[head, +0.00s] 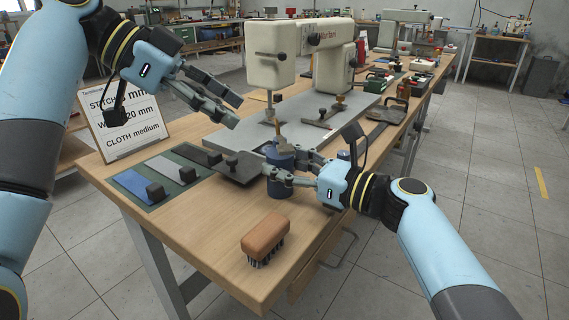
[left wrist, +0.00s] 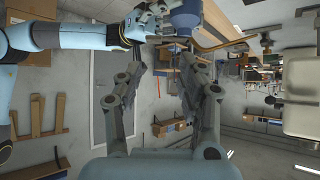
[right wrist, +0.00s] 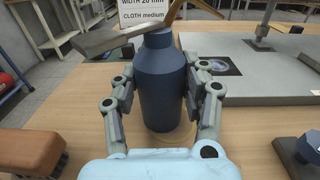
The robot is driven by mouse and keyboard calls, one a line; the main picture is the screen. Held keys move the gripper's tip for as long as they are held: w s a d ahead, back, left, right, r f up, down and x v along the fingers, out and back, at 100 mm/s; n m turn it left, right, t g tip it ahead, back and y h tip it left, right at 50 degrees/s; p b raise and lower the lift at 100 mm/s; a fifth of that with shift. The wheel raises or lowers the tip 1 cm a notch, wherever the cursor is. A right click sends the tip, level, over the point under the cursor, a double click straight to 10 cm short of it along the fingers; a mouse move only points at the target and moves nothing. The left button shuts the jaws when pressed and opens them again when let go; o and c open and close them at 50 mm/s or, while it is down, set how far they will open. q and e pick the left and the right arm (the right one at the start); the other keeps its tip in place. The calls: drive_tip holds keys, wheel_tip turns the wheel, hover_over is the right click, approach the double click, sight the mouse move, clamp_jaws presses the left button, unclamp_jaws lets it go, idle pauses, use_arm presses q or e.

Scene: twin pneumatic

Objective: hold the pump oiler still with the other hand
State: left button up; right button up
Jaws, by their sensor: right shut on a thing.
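The pump oiler (head: 279,170) is a dark blue can with a brassy spout, standing on the wooden bench in front of the sewing machine. My right gripper (head: 279,178) is shut around its body from the right; in the right wrist view the oiler (right wrist: 160,85) stands upright between the two fingers (right wrist: 160,92). The oiler also shows at the top of the left wrist view (left wrist: 186,17). My left gripper (head: 229,110) is open and empty, raised above the bench to the upper left of the oiler. Its fingers are spread apart in the left wrist view (left wrist: 166,85).
A wooden brush (head: 265,238) lies near the front edge. A sewing machine (head: 345,55) stands on a grey plate behind the oiler. A sign (head: 125,112) and a mat with cloth swatches (head: 158,178) are at left.

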use_arm(q)
clamp_jaws()
idle(1.4)
